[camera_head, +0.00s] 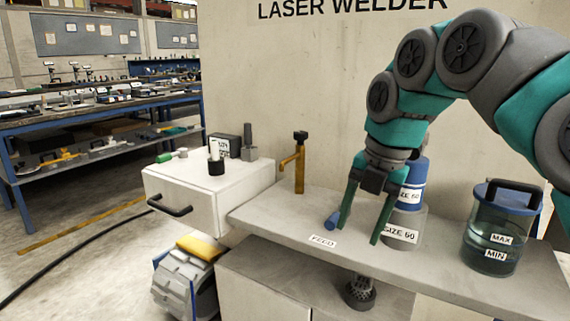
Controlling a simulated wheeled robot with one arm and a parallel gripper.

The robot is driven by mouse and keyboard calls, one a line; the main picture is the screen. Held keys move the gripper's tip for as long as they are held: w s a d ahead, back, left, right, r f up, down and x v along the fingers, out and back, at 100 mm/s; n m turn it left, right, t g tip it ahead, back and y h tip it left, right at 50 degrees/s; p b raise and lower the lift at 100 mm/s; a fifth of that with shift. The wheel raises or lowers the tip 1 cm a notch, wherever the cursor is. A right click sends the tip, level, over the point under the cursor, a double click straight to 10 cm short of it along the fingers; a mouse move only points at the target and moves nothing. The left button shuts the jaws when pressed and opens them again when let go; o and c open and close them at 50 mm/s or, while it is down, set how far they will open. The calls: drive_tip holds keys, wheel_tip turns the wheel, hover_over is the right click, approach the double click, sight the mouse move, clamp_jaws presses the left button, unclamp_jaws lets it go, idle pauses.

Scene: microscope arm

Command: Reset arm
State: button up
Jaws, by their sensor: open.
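My gripper (360,212) shows in the head view at the end of my grey and teal arm (408,132). Its two green fingers point down and are spread apart, with nothing seen between them. It hangs above the grey bench top (285,212), in front of a blue and grey cylinder (411,195) labelled "SIZE 60". A small blue cylinder (333,221) lies beside the left finger; I cannot tell whether they touch. The arm reaches in from the right and hides part of the back wall.
A clear tank (490,240) with a blue lid stands on the right of the bench. A brass tap-like post (299,165) stands left of my gripper. An opened white drawer unit (190,200) sticks out at left. A dark knob (360,294) sits below the bench edge.

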drive_tip(key=s+d+f+m+g+h, duration=0.2)
drive_tip(key=s+f+m+g, duration=0.1)
drive_tip(key=s+f+m, duration=2)
drive_tip(key=s+m, duration=0.3)
drive_tip(key=m, duration=0.4)
drive_tip(key=shift+s+f, duration=0.15)
drive_tip(key=shift+s, duration=0.05)
